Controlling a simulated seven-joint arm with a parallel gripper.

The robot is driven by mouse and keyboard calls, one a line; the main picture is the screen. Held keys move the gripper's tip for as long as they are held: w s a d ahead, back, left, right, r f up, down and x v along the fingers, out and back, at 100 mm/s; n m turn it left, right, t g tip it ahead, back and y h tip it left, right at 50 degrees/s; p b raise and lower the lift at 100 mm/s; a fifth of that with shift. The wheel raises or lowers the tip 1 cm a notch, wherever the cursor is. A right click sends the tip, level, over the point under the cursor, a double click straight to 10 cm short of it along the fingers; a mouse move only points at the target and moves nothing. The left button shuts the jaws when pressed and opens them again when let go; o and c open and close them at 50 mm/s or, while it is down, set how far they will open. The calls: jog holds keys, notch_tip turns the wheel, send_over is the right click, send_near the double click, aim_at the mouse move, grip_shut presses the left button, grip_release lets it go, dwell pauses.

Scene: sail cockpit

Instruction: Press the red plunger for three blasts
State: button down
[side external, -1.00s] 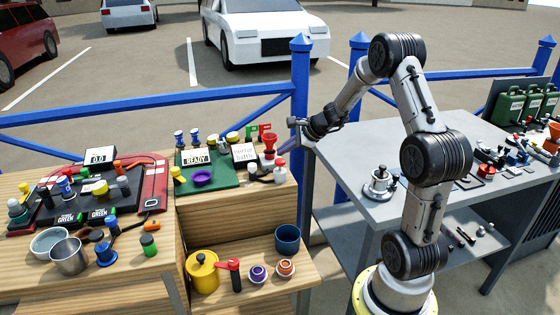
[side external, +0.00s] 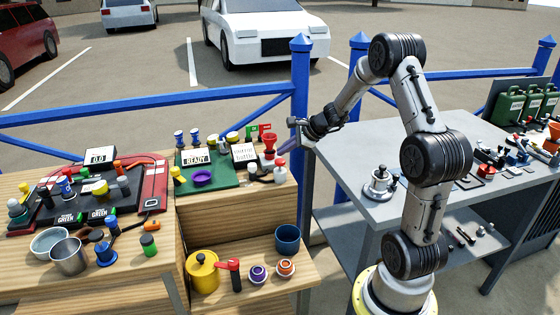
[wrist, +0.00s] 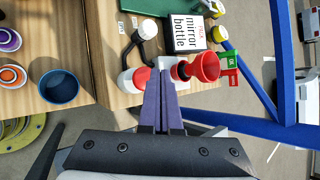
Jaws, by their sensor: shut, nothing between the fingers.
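A white canister with a red top (side external: 280,163) stands at the right end of the wooden bench in the side view. Its red top (wrist: 141,75) shows beside my fingertips in the wrist view, partly covered by them. A red funnel-shaped piece (side external: 269,141) stands just behind it; in the wrist view its open red cup (wrist: 206,67) is right of my fingers. I cannot tell for certain which red part is the plunger. My gripper (wrist: 161,72) is shut and empty, its purple fingers together. In the side view it is above and right of the canister; contact is not visible.
A black-handled item (wrist: 148,30) stands near the canister. A blue cup (side external: 287,239) sits on the lower shelf. A blue fence post (side external: 300,90) rises behind my gripper.

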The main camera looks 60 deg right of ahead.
aim_at(281, 160)
jog(key=shift+f, duration=0.25)
jog(key=shift+f, duration=0.2)
jog(key=shift+f, duration=1.25)
dwell(1.3)
jog(key=shift+r, duration=1.65)
jog(key=shift+r, duration=0.1)
jog(key=shift+r, duration=2.45)
